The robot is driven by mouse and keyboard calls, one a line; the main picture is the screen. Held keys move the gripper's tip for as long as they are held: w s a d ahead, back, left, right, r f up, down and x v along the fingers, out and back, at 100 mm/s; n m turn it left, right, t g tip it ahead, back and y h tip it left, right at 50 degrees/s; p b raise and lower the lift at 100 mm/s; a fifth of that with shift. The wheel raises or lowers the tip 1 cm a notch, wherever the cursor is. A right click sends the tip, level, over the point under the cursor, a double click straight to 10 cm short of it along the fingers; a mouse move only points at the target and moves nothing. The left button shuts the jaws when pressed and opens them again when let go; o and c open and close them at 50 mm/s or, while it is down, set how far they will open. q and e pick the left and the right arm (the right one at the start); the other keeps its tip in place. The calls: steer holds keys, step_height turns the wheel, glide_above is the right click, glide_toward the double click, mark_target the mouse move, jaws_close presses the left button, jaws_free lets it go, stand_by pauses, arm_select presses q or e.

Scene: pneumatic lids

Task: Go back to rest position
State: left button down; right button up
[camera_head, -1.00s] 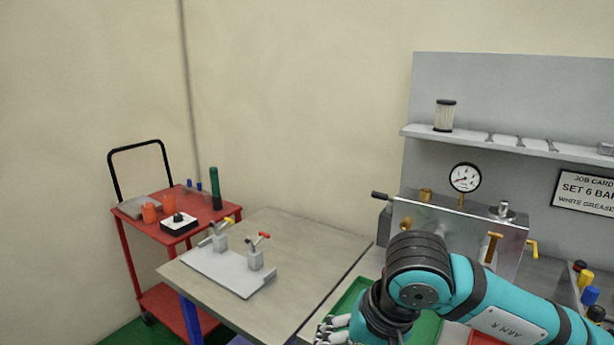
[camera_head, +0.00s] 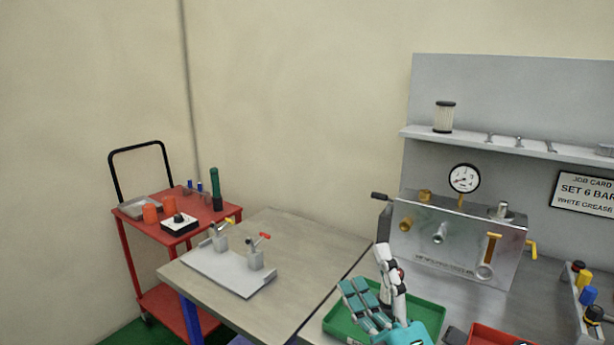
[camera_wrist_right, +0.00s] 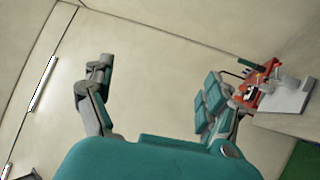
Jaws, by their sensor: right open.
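My right gripper (camera_head: 376,296) is at the lower middle of the head view, over the green tray (camera_head: 428,312) on the workbench. Its fingers are spread apart with nothing between them. In the right wrist view the open fingers (camera_wrist_right: 152,95) stand up against the bare wall. My left gripper is not in view.
A metal block with a gauge (camera_head: 464,178) stands behind the gripper. A plate with two small valves (camera_head: 228,272) lies on the left table. A red trolley (camera_head: 150,234) stands further left. A red tray (camera_head: 487,335) and a rack of coloured bottles (camera_head: 587,296) are at right.

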steer(key=s+d+f+m+g+h, duration=0.1)
steer(key=d+f+m+g+h, duration=0.2)
steer(key=f+m, duration=0.35)
steer(key=s+d+f+m+g+h, duration=0.1)
steer(key=d+f+m+g+h, duration=0.25)
steer(key=f, duration=0.55)
steer(key=s+d+f+m+g+h, duration=0.2)
steer(key=d+f+m+g+h, duration=0.15)
steer(key=f, duration=0.45)
steer(key=s+d+f+m+g+y, duration=0.2)
steer(key=s+f+m+g, duration=0.5)
steer(key=s+f, duration=0.9)
steer(key=s+f+n+g, duration=0.1)
steer(key=s+f+g, duration=0.1)
steer(key=f, duration=1.1)
steer(key=s+f+g, duration=0.1)
steer(key=s+f, duration=0.1)
steer(key=f, duration=1)
steer(key=s+d+f+g, duration=0.1)
steer(key=s+d+f, duration=0.1)
steer(key=s+f, duration=1.3)
steer(key=shift+d+f+h, duration=0.25)
steer(key=shift+d+h, duration=0.05)
